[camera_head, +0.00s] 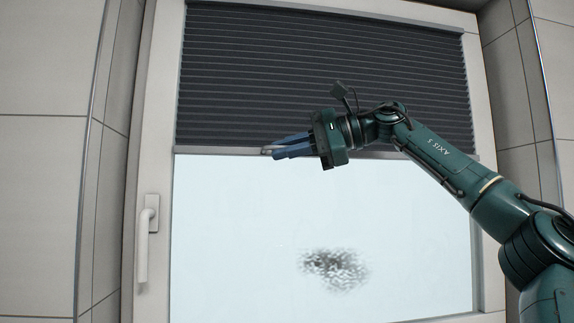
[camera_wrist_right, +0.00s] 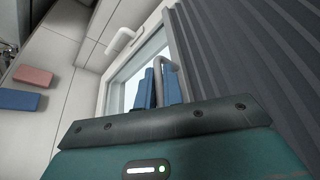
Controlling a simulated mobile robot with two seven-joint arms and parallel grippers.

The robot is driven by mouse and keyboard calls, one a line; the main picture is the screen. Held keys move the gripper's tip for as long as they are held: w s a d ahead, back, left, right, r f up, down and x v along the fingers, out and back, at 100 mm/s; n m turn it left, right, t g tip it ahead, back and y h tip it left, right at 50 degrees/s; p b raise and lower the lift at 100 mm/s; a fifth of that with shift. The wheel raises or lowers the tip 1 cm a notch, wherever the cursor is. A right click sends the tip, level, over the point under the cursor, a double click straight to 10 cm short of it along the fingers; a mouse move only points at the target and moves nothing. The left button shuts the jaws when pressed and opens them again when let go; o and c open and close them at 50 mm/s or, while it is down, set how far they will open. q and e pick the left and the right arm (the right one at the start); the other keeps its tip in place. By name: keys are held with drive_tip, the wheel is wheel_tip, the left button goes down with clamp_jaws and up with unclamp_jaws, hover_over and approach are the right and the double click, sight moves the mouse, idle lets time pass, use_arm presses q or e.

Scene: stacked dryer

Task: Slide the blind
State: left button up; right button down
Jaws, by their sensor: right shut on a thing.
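The dark pleated blind (camera_head: 320,75) covers the upper part of the window in the head view, with a pale bottom rail (camera_head: 225,151) along its lower edge. In the right wrist view the blind (camera_wrist_right: 240,50) fills the right side. My right gripper (camera_head: 272,151) is at the bottom rail, left of its middle, with its blue fingers pointing left. In the wrist view, the right gripper (camera_wrist_right: 162,88) is shut on a grey bent handle (camera_wrist_right: 172,66) between its blue fingers. The fingers hide part of the handle. My left gripper is in neither view.
The window frame (camera_head: 151,110) surrounds the glass, with a white window handle (camera_head: 146,235) on its left side. The lower glass (camera_head: 235,240) is uncovered and has a dark speckled patch (camera_head: 335,268). Tiled walls (camera_head: 45,170) stand on both sides. A red block (camera_wrist_right: 33,76) and a blue block (camera_wrist_right: 18,99) show in the wrist view.

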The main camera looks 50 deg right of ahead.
drive_tip(key=shift+r, duration=0.25)
drive_tip(key=c, duration=1.5)
unclamp_jaws()
drive_tip(key=v, duration=1.3)
drive_tip(key=shift+s+d, duration=0.1)
drive_tip(key=shift+d, duration=0.05)
